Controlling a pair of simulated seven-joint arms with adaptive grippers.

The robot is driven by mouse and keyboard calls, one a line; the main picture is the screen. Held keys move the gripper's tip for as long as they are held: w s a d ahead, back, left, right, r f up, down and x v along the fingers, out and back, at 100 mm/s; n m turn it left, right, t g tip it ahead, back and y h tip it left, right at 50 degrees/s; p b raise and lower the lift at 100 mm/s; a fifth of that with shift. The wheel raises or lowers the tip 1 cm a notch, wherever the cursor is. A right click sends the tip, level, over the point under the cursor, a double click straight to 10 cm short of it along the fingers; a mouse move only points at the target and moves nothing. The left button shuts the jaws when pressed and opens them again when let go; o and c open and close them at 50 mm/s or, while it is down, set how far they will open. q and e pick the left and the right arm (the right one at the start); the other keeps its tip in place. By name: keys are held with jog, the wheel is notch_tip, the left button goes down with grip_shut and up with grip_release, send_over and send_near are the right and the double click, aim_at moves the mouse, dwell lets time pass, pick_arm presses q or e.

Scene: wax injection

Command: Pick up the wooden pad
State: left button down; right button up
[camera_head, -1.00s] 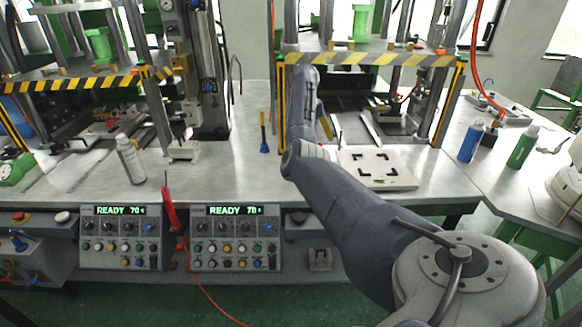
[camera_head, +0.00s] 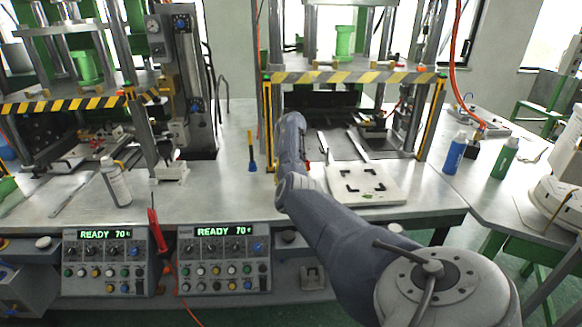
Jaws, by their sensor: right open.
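A pale, flat, square pad (camera_head: 362,184) with black corner marks lies on the metal table, near its front edge, right of my right arm. I take it to be the wooden pad. My right gripper (camera_head: 306,162) is mostly hidden behind my own forearm, to the left of the pad and apart from it. The little that shows of it holds nothing that I can see. My left gripper is not in view.
A press with striped bars (camera_head: 352,77) stands behind the pad. A white bottle (camera_head: 115,183) stands at left; a blue bottle (camera_head: 455,153) and a green bottle (camera_head: 504,158) stand on the right table. Control boxes (camera_head: 223,262) sit below the table's front edge.

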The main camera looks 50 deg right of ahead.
jog(key=shift+f, duration=2.9)
jog(key=c, duration=1.3)
jog(key=shift+r, duration=0.1)
notch_tip(320, 180, up, 10)
jog(key=shift+f, duration=0.1)
jog(key=o, duration=0.6)
jog(key=c, duration=0.6)
